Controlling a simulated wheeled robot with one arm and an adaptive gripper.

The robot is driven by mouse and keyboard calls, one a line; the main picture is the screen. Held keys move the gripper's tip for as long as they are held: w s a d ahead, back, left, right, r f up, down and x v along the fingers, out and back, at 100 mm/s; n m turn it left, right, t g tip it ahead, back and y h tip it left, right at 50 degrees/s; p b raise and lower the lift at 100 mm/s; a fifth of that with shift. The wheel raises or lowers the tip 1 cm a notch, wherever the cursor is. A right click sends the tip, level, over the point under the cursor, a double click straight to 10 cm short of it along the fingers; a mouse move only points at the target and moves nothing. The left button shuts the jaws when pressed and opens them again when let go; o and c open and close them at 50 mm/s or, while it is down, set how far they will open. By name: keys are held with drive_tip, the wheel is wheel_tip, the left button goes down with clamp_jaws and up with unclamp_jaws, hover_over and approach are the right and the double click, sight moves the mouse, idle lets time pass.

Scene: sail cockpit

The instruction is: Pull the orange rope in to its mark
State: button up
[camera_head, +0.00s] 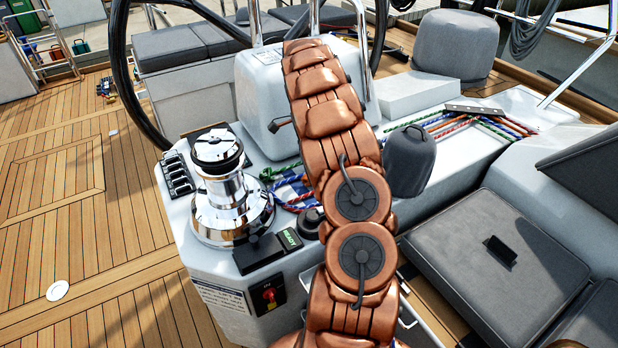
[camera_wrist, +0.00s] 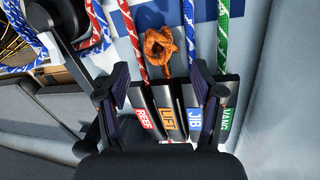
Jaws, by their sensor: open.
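The orange rope (camera_wrist: 159,48) shows in the wrist view as a knotted bunch with a short strand running down toward the clutch labelled LIFT (camera_wrist: 168,121). I cannot make out a separate mark on the orange rope. In the head view my arm hides the gripper and the clutches.
Beside the orange rope run a red-white rope (camera_wrist: 131,40), a blue-white rope (camera_wrist: 194,40) and a green-white rope (camera_wrist: 223,40). Their clutches read REEF, JIB and VANG. A chrome winch (camera_head: 223,195) stands left of my arm, and a grey-covered winch (camera_head: 409,160) stands right.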

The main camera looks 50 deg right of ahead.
drive_tip(key=shift+s+a+f+p, duration=0.15)
drive_tip(key=shift+s+f+p, duration=0.1)
drive_tip(key=shift+f, duration=1)
drive_tip(key=shift+s+a+f+p, duration=0.1)
drive_tip(key=shift+s+f+p, duration=0.15)
drive_tip(key=shift+f, duration=0.95)
drive_tip(key=shift+s+a+f+p, duration=0.15)
drive_tip(key=shift+s+f+p, duration=0.1)
drive_tip(key=shift+f, duration=1)
clamp_jaws()
